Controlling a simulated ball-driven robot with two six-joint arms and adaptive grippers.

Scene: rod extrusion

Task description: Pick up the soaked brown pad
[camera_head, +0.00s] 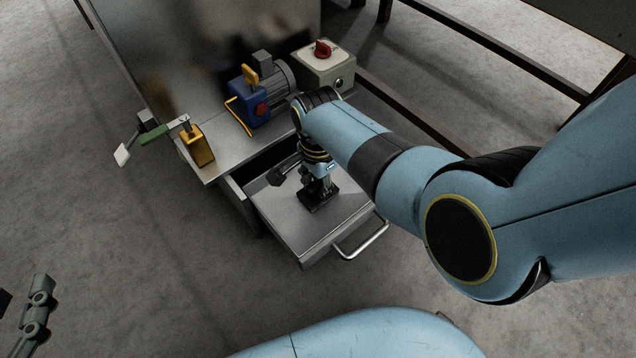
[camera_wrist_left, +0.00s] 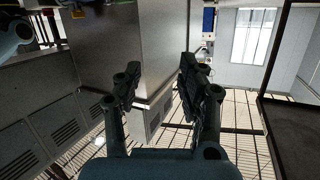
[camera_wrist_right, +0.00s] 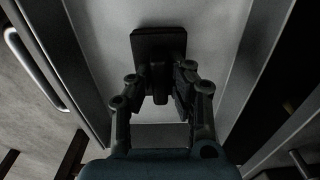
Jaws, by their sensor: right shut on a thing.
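The pad (camera_head: 318,199) is a dark, square plate with a short upright grip, over the open drawer (camera_head: 285,222). It also shows in the right wrist view (camera_wrist_right: 158,42). My right gripper (camera_head: 315,186) points down from above, its fingers closed on the pad's grip (camera_wrist_right: 160,85). I cannot tell whether the pad touches the drawer floor. Its colour looks nearly black, and its underside is hidden. My left gripper (camera_wrist_left: 158,80) is open and empty, away from the drawer; part of it shows at the lower left of the head view (camera_head: 36,312).
A dark object (camera_head: 279,176) lies in the drawer, left of my right gripper. The drawer's handle (camera_head: 362,242) sticks out in front.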

